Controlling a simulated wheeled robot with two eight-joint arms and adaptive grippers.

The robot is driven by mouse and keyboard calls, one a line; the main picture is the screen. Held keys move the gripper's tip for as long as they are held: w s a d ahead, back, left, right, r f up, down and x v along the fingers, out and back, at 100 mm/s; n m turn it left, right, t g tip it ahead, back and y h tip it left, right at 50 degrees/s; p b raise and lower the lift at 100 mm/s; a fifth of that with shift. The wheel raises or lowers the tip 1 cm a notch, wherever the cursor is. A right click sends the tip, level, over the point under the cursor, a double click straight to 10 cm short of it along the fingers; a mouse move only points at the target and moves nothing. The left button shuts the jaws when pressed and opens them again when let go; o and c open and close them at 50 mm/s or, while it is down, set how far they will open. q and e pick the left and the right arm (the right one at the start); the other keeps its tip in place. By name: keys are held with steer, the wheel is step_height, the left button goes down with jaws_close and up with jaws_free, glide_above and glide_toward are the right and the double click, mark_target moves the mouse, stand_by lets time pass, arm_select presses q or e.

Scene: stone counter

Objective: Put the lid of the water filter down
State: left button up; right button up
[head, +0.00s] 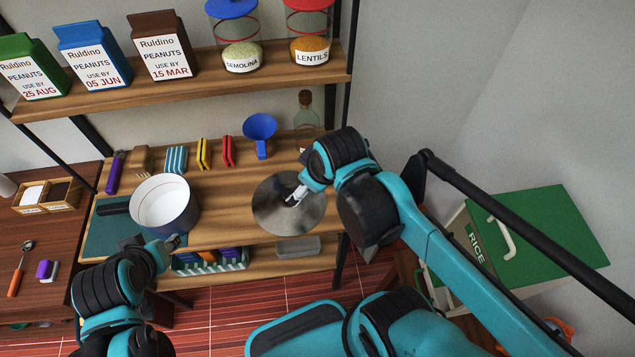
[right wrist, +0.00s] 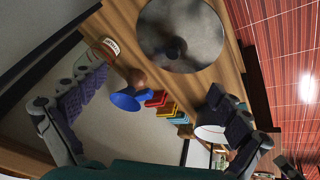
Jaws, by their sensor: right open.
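The lid (head: 272,212) is a round grey metal disc over the right part of the wooden counter, near its front edge. In the right wrist view the lid (right wrist: 205,30) shows a dark knob (right wrist: 174,48) at its middle. My right gripper (head: 296,196) is over the lid's middle in the head view; its fingers are spread wide in the right wrist view, with nothing between them. My left gripper (head: 176,242) is by the lower side of a blue pot with a white inside (head: 168,226). Whether its fingers are closed is too small to tell.
A grey block (head: 298,247) lies on the lower shelf. A green-topped rice bin (head: 535,240) is at the right. Bare wood (head: 228,200) lies between pot and lid.

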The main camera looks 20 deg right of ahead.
steer(key=m, duration=0.2)
steer(key=s+m+t, duration=0.1)
steer(key=s+d+m, duration=0.1)
steer(key=m, duration=0.1)
steer(key=shift+m+t, duration=0.3)
steer(key=shift+t, duration=0.1)
steer(key=shift+f, duration=0.1)
